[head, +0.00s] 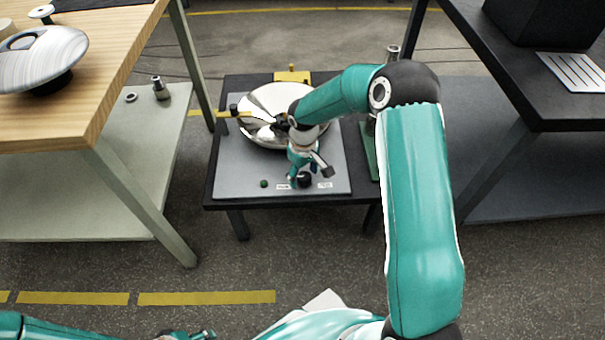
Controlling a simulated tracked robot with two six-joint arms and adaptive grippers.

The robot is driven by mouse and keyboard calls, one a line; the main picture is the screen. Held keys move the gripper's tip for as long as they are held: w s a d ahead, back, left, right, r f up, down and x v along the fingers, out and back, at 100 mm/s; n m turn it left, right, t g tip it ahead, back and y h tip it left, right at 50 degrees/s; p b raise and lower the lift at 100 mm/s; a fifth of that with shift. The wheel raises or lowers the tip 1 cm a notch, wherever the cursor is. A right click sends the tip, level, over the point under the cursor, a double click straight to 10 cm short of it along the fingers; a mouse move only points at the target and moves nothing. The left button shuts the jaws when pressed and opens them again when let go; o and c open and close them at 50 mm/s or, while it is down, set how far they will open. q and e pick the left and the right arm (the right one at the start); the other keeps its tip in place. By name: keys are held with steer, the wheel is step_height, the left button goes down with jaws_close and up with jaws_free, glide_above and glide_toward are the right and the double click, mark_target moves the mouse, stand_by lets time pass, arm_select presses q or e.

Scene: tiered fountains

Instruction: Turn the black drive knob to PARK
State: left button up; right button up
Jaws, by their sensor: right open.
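The black drive knob (304,181) sits near the front edge of a grey panel (235,170) on a low black table. Small white labels lie to its left and right, too small to read. My right gripper (311,175) reaches down over the panel, open, with its fingers around or just above the knob. I cannot tell whether they touch it. My left arm shows only at the bottom left edge; a dark part of its gripper (188,334) is cut off by the frame.
A shiny metal bowl (268,103) stands on the panel behind my right gripper, with a yellow block (292,75) beyond it. A green button (263,183) is left of the knob. A wooden table (110,90) stands left and a dark table (520,90) right. Floor in front is clear.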

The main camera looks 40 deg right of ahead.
mark_target(303, 175)
step_height(303, 175, up, 12)
steer(key=shift+f, duration=0.15)
steer(key=shift+f, duration=0.1)
stand_by(0.6)
steer(key=s+a+f, duration=0.1)
steer(key=f, duration=0.1)
steer(key=s+f+g, duration=0.1)
steer(key=f, duration=0.1)
steer(key=s+a+f+g, duration=0.1)
steer(key=shift+s+a+f+n, duration=0.2)
steer(key=shift+a+f+n, duration=0.1)
steer(key=shift+a+f, duration=0.1)
steer(key=s+a+f+m+y, duration=0.1)
steer(key=s+a+f+y, duration=0.1)
steer(key=s+a+f, duration=0.7)
steer(key=s+a+f+m+y, duration=0.1)
steer(key=s+a+f+y, duration=0.1)
steer(key=s+a+f, duration=0.8)
step_height(303, 175, up, 38)
steer(key=w+d+m+t+p, duration=0.1)
steer(key=w+d+t+p, duration=0.1)
steer(key=p, duration=3.3)
steer(key=shift+d+m+t+p, duration=0.25)
steer(key=shift+m+t+p, duration=0.05)
steer(key=shift+m+p, duration=0.1)
